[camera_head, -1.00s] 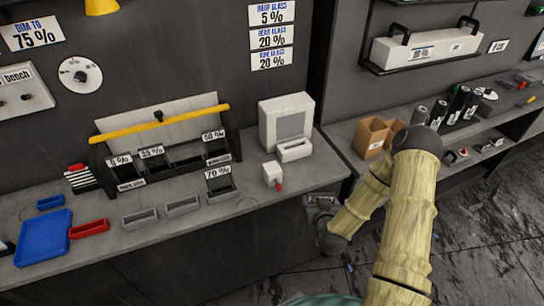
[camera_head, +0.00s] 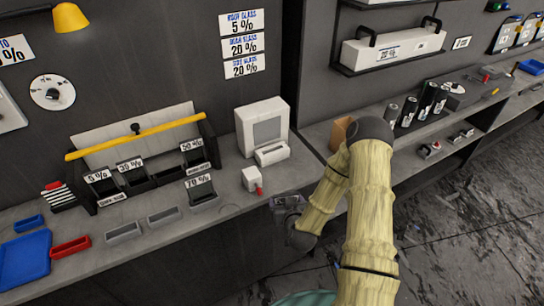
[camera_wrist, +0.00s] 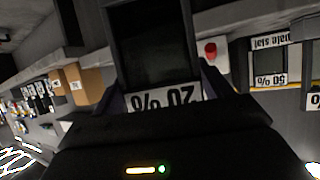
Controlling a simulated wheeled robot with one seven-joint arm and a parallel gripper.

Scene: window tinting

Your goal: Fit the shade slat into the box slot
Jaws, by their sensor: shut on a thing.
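My gripper (camera_head: 287,203) hangs past the bench front, below and right of the white machine. It is shut on a dark shade slat (camera_wrist: 155,45), which fills the upper middle of the wrist view. Its white label (camera_wrist: 163,98) reads 20 %, upside down there. The slat box (camera_head: 140,148), with a yellow bar on top, stands on the left bench, well left of my gripper. Slats marked 5 % (camera_head: 100,186), 35 % (camera_head: 133,178) and 50 % (camera_head: 194,157) stand in it. A dark gap shows between 35 % and 50 %. My gripper's fingertips are hard to make out in the head view.
A 70 % slat (camera_head: 201,194) stands before the box. Grey trays (camera_head: 163,216), a red tray (camera_head: 70,247) and a blue tray (camera_head: 24,259) line the front. A white machine (camera_head: 262,126) and a small white block with red tip (camera_head: 252,180) stand right. Cartons (camera_head: 340,131) lie beyond my arm.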

